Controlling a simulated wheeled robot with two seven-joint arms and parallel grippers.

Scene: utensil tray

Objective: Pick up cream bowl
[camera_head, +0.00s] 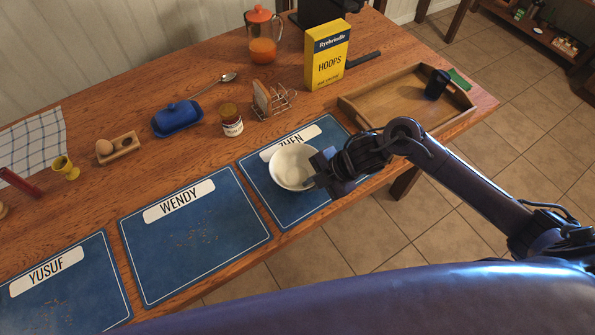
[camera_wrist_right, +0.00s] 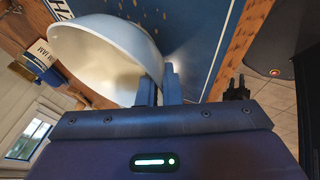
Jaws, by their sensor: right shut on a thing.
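The cream bowl (camera_head: 291,167) is at the blue placemat (camera_head: 254,171) whose name label ends in "HEN", on the right of the mat row. My right gripper (camera_head: 319,169) is shut on the bowl's right rim. In the right wrist view the bowl (camera_wrist_right: 95,50) looks tilted, with its rim between the fingers (camera_wrist_right: 158,88). I cannot tell whether the bowl's base touches the mat. My left gripper is not in view.
Placemats for Wendy (camera_head: 190,240) and Yusuf (camera_head: 75,290) lie to the left with crumbs on them. Behind stand a jam jar (camera_head: 231,120), a toast rack (camera_head: 272,101), a blue butter dish (camera_head: 177,118) and a cereal box (camera_head: 327,56). A wooden tray (camera_head: 385,92) lies at the right.

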